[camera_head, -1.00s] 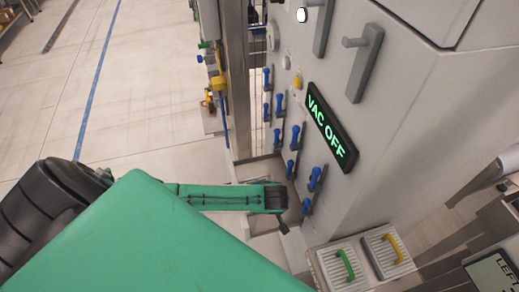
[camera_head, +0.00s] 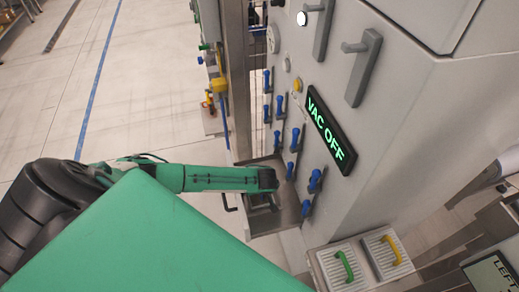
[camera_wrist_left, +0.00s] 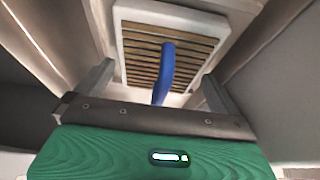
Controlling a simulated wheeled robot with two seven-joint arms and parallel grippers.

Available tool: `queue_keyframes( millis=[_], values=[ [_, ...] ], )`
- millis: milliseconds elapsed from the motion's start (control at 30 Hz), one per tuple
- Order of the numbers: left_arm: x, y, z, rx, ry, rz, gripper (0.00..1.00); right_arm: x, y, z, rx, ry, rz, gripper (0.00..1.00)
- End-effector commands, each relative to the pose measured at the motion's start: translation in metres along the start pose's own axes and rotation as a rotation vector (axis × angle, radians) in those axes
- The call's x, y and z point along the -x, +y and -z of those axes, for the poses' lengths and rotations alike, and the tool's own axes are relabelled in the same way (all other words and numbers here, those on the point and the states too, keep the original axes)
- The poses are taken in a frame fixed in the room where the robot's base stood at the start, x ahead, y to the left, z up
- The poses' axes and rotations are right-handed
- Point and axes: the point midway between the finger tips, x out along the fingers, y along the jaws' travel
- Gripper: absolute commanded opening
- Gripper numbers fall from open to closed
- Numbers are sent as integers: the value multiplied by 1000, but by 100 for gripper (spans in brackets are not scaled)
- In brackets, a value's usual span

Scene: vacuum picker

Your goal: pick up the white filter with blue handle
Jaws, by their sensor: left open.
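The white filter (camera_wrist_left: 140,50) shows in the left wrist view, with a pale frame and brownish slats. It sits in a recess with light walls. Its blue handle (camera_wrist_left: 167,62) stands out toward the camera, between the two grey fingers of my left gripper (camera_wrist_left: 158,73). The fingers are open and apart, one on each side of the handle; no contact shows. In the head view my left gripper (camera_head: 250,203) is at the low opening of the machine, largely hidden by my green arm. The filter cannot be made out there. My right gripper is not in view.
The grey machine wall (camera_head: 395,150) carries blue levers (camera_head: 315,180) and a "VAC OFF" display (camera_head: 331,134). A filter with a green handle (camera_head: 345,268) and one with a yellow handle (camera_head: 391,250) lie at the lower right. Open floor (camera_head: 150,80) lies left.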

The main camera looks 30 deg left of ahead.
Motion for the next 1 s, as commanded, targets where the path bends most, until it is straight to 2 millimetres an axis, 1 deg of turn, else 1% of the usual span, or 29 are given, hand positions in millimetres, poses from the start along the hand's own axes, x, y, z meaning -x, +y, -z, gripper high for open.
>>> queue_keyframes(
  millis=[200, 400, 633, 767, 867, 1000],
  values=[
    [-1, 0, 0, 0, -1, -1, 100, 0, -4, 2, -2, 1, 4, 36],
    [0, 0, -1, 0, -1, 0, 62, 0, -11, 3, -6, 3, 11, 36],
    [0, 0, 0, 0, -1, -1, 62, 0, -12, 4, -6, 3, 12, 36],
    [3, 0, 1, 0, -1, -1, 62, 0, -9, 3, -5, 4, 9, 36],
    [10, 0, 4, 1, -1, -2, 62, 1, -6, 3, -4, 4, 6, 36],
    [30, 0, 11, 0, -1, -3, 62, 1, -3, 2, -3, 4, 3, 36]
  ],
)
